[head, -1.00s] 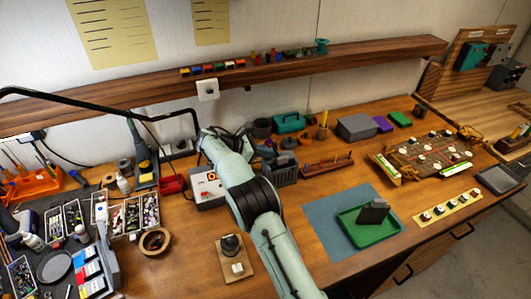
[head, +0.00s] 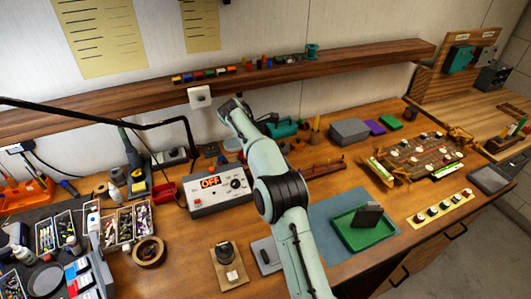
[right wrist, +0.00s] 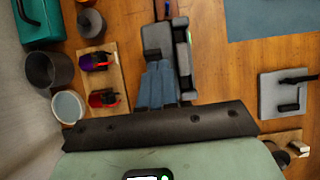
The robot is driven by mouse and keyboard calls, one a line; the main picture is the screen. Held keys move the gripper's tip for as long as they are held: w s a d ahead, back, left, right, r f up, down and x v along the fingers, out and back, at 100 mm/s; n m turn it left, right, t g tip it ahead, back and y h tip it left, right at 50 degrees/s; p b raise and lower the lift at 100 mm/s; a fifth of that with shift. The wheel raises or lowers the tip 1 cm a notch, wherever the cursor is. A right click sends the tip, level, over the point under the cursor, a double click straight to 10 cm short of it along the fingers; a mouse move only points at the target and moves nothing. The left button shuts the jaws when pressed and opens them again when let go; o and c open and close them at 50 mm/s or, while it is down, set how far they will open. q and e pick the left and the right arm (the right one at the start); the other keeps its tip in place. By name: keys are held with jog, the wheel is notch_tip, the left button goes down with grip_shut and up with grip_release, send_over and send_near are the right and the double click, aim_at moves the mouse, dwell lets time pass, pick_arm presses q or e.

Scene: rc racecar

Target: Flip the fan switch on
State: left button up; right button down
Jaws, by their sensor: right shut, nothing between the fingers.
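A white square plate with a round dark spot (head: 199,97), possibly the fan switch, is on the wall just below the wooden shelf. A grey control box (head: 222,195) on the bench shows "OFF" in orange and has a knob. My right arm reaches up from the bottom in the head view, its far end just right of the plate and apart from it in the picture. Its fingers cannot be made out there. In the right wrist view my right gripper (right wrist: 165,25) is shut and empty, above the bench. My left gripper is not in view.
A wooden shelf (head: 110,107) with small coloured items runs above the plate. A black lamp arm (head: 95,117) crosses at left. A teal toolbox (head: 283,128), a dark cup (right wrist: 50,70) and a board with purple and red pieces (right wrist: 103,85) are near the arm.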

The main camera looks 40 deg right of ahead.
jog(key=shift+r, duration=0.2)
jog(key=shift+r, duration=0.65)
jog(key=shift+w+a+r, duration=0.1)
jog(key=shift+a+r, duration=0.1)
jog(key=shift+r, duration=0.15)
jog(key=w+a, duration=0.3)
jog(key=a, duration=0.8)
jog(key=shift+w+a+r, duration=0.15)
jog(key=shift+w+a, duration=0.15)
jog(key=shift+a, duration=0.05)
